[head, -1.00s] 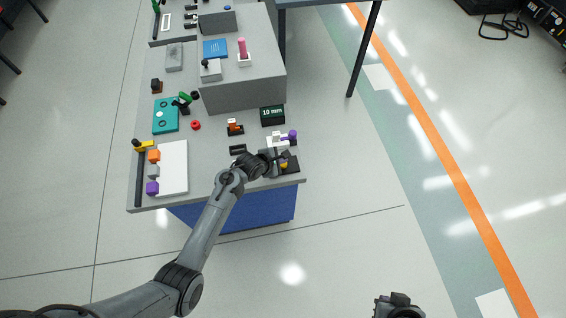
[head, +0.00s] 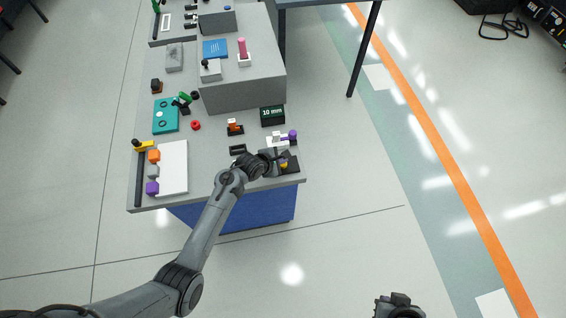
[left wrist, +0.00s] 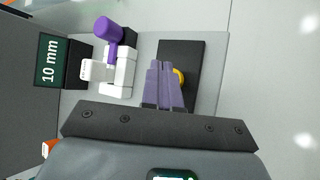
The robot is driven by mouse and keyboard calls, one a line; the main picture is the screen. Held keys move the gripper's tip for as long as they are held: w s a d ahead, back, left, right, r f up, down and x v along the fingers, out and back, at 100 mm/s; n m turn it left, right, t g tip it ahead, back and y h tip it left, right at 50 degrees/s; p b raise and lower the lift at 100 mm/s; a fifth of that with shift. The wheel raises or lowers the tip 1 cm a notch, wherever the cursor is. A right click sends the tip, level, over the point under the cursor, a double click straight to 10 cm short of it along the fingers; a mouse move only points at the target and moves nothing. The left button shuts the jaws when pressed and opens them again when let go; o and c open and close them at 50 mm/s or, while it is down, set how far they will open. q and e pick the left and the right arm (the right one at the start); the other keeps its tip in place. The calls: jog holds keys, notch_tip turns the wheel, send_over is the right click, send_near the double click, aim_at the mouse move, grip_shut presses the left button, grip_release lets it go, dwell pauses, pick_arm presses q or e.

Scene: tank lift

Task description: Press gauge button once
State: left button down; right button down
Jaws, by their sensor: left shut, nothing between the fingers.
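A yellow button (left wrist: 179,77) sits on a black base plate (left wrist: 195,50) near the table's front right corner; the yellow also shows in the head view (head: 284,165). My left gripper (left wrist: 162,66) is shut and empty, with its fingertips over the black plate, just beside the yellow button. The fingers hide part of the button, and I cannot tell whether they touch it. A dark display (head: 272,115) reads "10 mm" and also shows in the left wrist view (left wrist: 50,62). A dark part of my right arm (head: 398,306) shows at the bottom edge.
A white device with a purple knob (left wrist: 108,30) stands between display and black plate. A small orange-topped part (head: 235,127), a red ring (head: 196,125), a teal block (head: 166,116) and a white board (head: 173,167) lie to the left. A grey raised block (head: 243,95) stands behind.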

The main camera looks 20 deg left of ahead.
pick_arm(q)
jog(key=shift+f, duration=0.35)
dwell(0.4)
jog(key=shift+f, duration=0.25)
dwell(0.6)
jog(key=shift+f, duration=0.25)
dwell(0.3)
jog(key=shift+r+p, duration=0.85)
jog(key=shift+p, duration=0.3)
